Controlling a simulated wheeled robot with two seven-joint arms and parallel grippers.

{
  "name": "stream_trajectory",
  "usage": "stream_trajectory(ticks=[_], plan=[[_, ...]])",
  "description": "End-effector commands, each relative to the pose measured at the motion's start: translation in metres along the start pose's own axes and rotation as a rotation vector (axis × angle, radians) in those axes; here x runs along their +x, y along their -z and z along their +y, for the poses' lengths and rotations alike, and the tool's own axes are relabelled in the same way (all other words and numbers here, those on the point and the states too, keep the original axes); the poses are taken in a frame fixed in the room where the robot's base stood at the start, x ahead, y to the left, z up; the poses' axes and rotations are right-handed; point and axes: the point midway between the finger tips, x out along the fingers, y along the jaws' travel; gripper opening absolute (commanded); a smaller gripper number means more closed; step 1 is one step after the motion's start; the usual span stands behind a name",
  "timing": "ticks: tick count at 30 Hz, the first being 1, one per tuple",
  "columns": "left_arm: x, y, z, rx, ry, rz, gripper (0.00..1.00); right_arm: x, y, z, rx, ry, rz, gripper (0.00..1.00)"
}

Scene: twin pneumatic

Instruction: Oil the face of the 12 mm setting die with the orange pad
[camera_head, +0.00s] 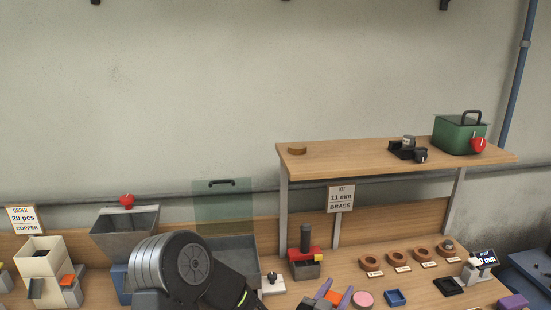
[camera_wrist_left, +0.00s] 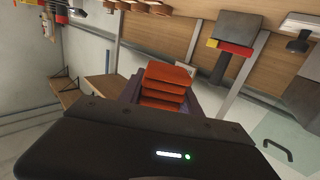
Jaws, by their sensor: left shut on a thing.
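My left gripper (camera_head: 335,297) reaches in low at the centre, its purple fingers shut on the orange pad (camera_head: 332,298). In the left wrist view the pad (camera_wrist_left: 165,88) shows as ridged orange layers between the fingers. Several copper-brown ring dies stand in a row on the bench with small labels: one (camera_head: 370,263), a second (camera_head: 397,257), a third (camera_head: 422,254) and one with a grey piece in it (camera_head: 446,248). The labels are too small to read, so I cannot tell which is the 12 mm die. The pad is apart from these rings. My right gripper is not in view.
A red and black press (camera_head: 305,256) stands behind the gripper. A pink disc (camera_head: 363,299), a blue tray (camera_head: 396,297), a black tray (camera_head: 449,286) and a display (camera_head: 485,258) lie to the right. A shelf (camera_head: 390,152) overhangs the bench back. A sign (camera_head: 340,198) reads 11 mm brass.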

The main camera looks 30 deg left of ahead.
Motion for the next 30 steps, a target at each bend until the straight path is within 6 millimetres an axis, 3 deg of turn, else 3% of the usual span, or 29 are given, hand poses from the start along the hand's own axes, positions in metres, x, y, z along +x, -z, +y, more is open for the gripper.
stream_trajectory(ticks=[13, 17, 20, 23, 27, 30], plan=[[0.0, 0.001, 0.0, 0.0, -0.001, 0.001, 0.01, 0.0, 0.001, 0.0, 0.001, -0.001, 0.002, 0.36], [0.004, 0.013, -0.002, 0.002, -0.01, 0.006, 0.01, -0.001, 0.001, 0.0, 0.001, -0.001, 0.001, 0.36], [0.011, 0.036, -0.006, 0.006, -0.032, 0.011, 0.01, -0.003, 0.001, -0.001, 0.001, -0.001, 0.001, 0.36], [0.02, 0.073, -0.014, 0.01, -0.074, 0.015, 0.01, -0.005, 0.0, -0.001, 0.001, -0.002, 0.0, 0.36], [0.028, 0.144, -0.027, 0.021, -0.188, 0.018, 0.01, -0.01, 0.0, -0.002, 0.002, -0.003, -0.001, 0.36], [0.028, 0.182, -0.034, 0.026, -0.276, 0.012, 0.01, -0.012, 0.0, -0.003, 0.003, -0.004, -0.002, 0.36]])
